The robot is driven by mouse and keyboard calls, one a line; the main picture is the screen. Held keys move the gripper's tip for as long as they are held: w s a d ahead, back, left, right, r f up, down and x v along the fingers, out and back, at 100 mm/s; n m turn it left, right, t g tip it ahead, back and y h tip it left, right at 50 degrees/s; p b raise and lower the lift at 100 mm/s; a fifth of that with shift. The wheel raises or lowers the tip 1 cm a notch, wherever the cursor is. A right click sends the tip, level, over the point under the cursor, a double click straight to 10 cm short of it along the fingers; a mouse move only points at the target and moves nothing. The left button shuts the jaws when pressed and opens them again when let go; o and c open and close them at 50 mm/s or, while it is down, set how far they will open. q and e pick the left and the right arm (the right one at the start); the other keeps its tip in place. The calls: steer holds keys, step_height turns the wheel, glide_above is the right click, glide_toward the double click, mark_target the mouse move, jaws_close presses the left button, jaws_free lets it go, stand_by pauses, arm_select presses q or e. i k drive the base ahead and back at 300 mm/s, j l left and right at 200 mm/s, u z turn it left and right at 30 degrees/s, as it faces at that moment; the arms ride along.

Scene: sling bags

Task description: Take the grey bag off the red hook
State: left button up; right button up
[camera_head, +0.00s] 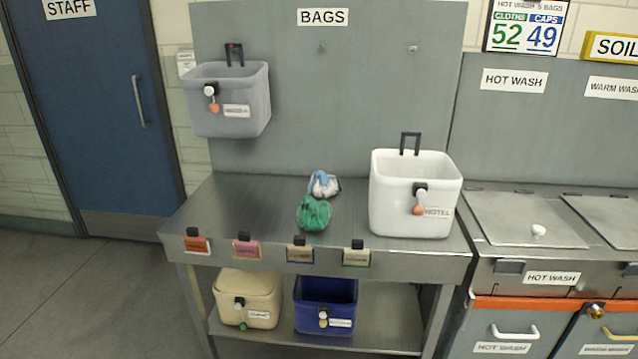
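The grey bag (205,92) hangs on the upper left part of the back panel, above the steel table. It is an open-topped box shape with a white label and an orange-red tag on its front. Its black loop handle (228,54) stands up behind the rim. A small spot of red shows at the loop, where the red hook (236,46) is mostly hidden. The loop appears to be around the hook. Neither of my grippers is in view.
A green hook (322,47) and a pale hook (412,49) are bare. A white bag (395,205) stands on the steel table (245,205) at right, beside green and blue-white cloths (314,214). Beige (262,305) and blue (312,297) bags stand on the lower shelf. The table's left part is clear.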

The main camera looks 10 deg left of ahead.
mark_target(241, 94)
steer(key=i+j+u, duration=0.35)
steer(key=j, duration=0.2)
steer(key=i+j+u, duration=0.35)
steer(key=i+j, duration=0.1)
steer(key=i, duration=0.05)
